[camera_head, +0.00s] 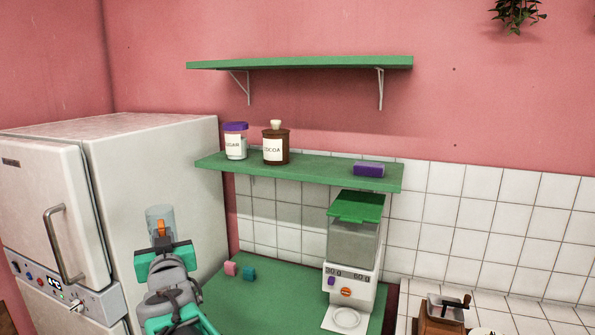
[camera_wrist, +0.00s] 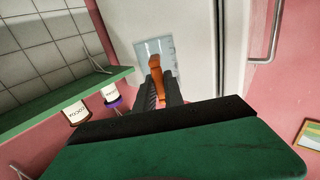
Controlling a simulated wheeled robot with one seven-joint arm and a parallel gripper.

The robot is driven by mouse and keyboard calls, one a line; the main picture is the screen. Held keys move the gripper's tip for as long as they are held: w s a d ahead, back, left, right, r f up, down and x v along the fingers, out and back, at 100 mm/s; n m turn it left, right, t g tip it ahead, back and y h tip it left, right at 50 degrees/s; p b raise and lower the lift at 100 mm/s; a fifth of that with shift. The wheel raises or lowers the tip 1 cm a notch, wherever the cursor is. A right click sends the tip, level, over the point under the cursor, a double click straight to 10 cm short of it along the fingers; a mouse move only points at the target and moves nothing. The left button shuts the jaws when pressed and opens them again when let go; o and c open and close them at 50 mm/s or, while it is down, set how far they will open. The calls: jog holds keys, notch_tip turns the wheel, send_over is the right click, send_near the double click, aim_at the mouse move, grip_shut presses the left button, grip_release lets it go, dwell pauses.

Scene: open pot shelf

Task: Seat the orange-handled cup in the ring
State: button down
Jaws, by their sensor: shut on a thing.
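The orange-handled cup (camera_head: 154,215) is clear, with an orange handle that also shows in the wrist view (camera_wrist: 155,66). My gripper (camera_head: 162,243) is shut on the orange handle and holds the cup up in front of the refrigerator's side. In the wrist view my dark fingers (camera_wrist: 159,92) close around the handle, and the clear cup body lies beyond it. The ring (camera_head: 347,319) appears as a pale round shape on the white base of the green-lidded dispenser (camera_head: 352,245), at the lower right of my gripper. The cup is well apart from it.
A green shelf (camera_head: 320,175) holds a sugar jar (camera_head: 236,145), a cocoa jar (camera_head: 275,148) and a purple block (camera_head: 369,170). A grinder (camera_head: 441,315) stands right. The counter's middle is clear.

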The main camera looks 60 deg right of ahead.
jog(key=s+d+r+m+g+h, duration=0.3)
jog(key=s+d+r, duration=0.3)
jog(key=d+r, duration=0.3)
jog(key=s+d+r+m+g+h, duration=0.3)
jog(key=s+d+r, duration=0.3)
jog(key=d, duration=0.5)
jog(key=s+d+r+m+g+h, duration=0.1)
jog(key=s+d+r+g, duration=0.2)
jog(key=s, duration=0.5)
jog(key=s+d+r+m+g+h, duration=0.1)
jog(key=s+d+r+m+g, duration=0.1)
jog(key=s+r, duration=0.6)
jog(key=d+g, duration=0.1)
jog(key=d, duration=0.1)
jog(key=shift+d+r+m, duration=0.15)
jog(key=shift+d+m, duration=0.15)
jog(key=shift+d, duration=0.1)
jog(key=w+d+f+p, duration=0.2)
jog(key=d+f, duration=0.1)
jog(key=d, duration=0.1)
jog(key=w+d+f+p, duration=0.2)
jog(key=w+d+f, duration=0.1)
jog(key=d, duration=0.1)
jog(key=w+d+f+p, duration=0.2)
jog(key=w+d+f, duration=0.1)
jog(key=f, duration=0.1)
jog(key=shift+d, duration=0.4)
jog(key=shift+f, duration=0.95)
jog(key=shift+s+a+f, duration=0.1)
jog(key=shift+f, duration=0.25)
